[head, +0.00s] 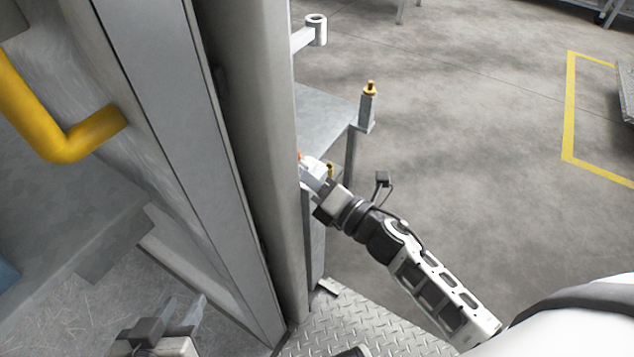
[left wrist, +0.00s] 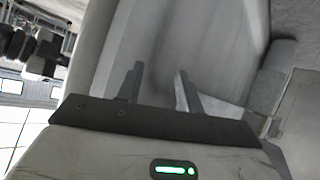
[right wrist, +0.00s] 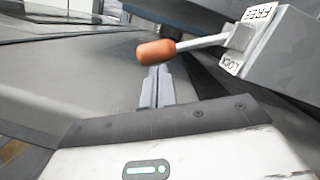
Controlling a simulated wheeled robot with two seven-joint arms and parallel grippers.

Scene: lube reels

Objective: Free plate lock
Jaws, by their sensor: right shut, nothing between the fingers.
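The plate lock lever shows in the right wrist view as an orange knob (right wrist: 156,52) on a pale rod. The rod comes out of a grey box (right wrist: 285,50) with white FREE and LOCK labels. It meets the box between the labels; I cannot tell which it is set to. My right gripper (right wrist: 156,88) is shut and empty, its tips just below the knob in that view; I cannot tell if they touch. In the head view the right gripper (head: 310,170) is partly hidden by the grey column. My left gripper (head: 182,308) is open and empty at the lower left.
A tall grey column (head: 250,150) stands between my two grippers. A yellow bent pipe (head: 62,145) is at the left. A grey table (head: 325,115) with a yellow-topped post (head: 368,105) is behind the right gripper. Open concrete floor (head: 480,140) lies to the right.

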